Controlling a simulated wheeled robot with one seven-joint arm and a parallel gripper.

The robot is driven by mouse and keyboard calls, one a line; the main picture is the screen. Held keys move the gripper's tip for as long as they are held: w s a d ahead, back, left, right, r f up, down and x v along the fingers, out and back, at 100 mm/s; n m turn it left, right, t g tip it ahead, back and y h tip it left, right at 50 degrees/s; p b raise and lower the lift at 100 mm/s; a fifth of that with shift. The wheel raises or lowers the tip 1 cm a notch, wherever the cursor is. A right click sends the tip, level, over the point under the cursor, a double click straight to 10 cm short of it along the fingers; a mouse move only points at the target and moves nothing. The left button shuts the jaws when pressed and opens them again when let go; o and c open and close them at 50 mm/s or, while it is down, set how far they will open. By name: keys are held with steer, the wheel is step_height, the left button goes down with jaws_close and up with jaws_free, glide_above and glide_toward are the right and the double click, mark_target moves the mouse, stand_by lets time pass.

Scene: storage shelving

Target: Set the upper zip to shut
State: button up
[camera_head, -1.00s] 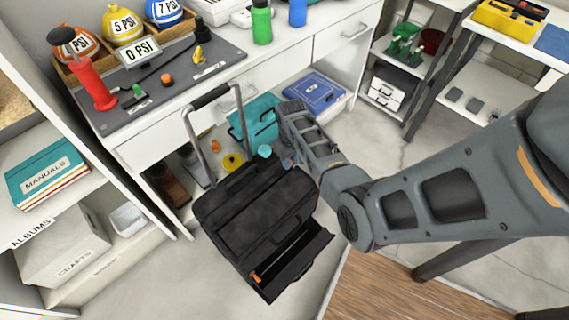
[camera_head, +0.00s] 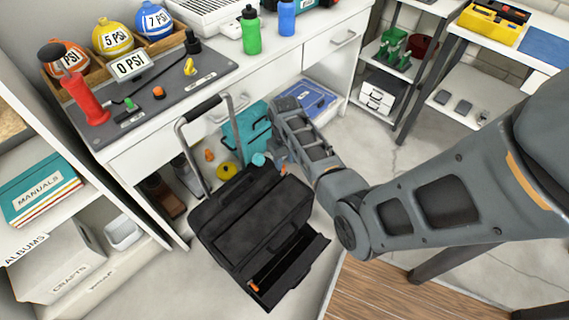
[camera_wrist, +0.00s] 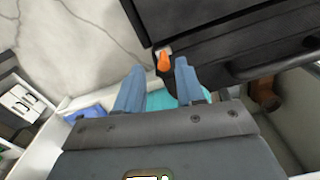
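A black suitcase (camera_head: 245,215) stands on the floor with its grey pull handle (camera_head: 205,125) raised. Its lower front pocket (camera_head: 288,268) gapes open, with an orange zip pull (camera_head: 254,287) at its lower left corner. Another orange tab (camera_wrist: 164,60) shows at the edge of the suitcase's black top in the wrist view, probably the upper zip's pull. My gripper (camera_wrist: 157,78) is open, its two blue fingertips on either side of and just short of this tab. I cannot tell whether they touch it. In the head view the gripper is mostly hidden beyond the suitcase.
A white desk (camera_head: 225,80) with a pressure panel (camera_head: 150,92) and bottles stands behind the suitcase. A teal case (camera_head: 250,135) and a blue box (camera_head: 308,103) lie beneath it. Shelving (camera_head: 40,190) stands at left. The floor at front left is clear.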

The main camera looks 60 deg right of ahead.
step_height(320, 180, up, 4)
steer(key=shift+r+p, duration=0.1)
steer(key=shift+p, duration=0.2)
steer(key=shift+s, duration=0.1)
stand_by(0.4)
